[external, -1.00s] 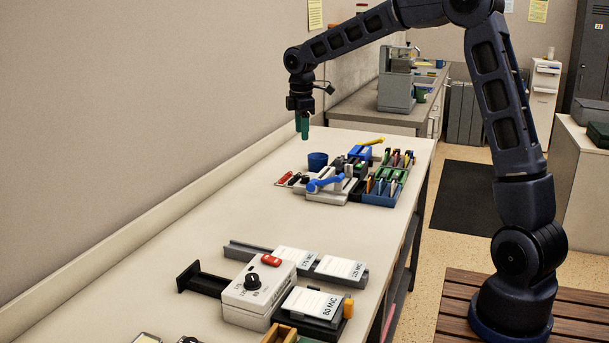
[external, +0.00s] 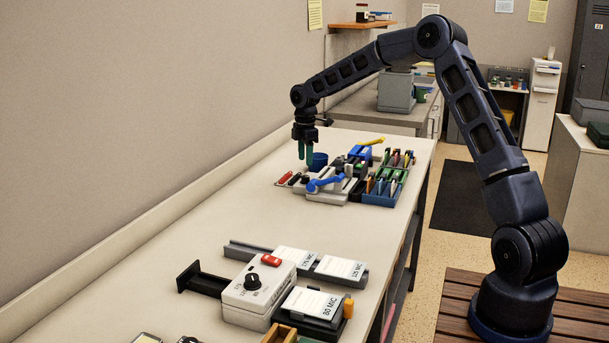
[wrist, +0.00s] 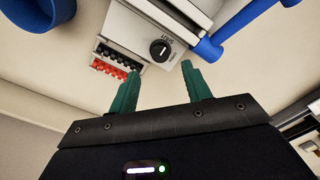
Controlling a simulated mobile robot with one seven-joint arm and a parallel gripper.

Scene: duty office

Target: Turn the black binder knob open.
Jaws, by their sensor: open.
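The black binder knob (wrist: 160,50) is round with a white pointer line and sits on a pale grey binder (wrist: 145,35) with printed words around it, one reading SHUT. The binder (external: 322,196), with a blue lever, is on the far part of the bench in the external view, where the knob is too small to make out surely. My gripper (wrist: 161,80) has two green fingers spread apart with nothing between them. In the external view my gripper (external: 305,153) points down, above the bench at the binder's far left. The knob appears beyond the fingertips, between them, and apart from them.
A blue cup (external: 317,160) stands close to my gripper. A rack of red and black pieces (wrist: 115,62) adjoins the binder. The binder's blue lever (wrist: 203,50) lies right of the knob. A white box with another black knob (external: 253,282) is nearer the camera.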

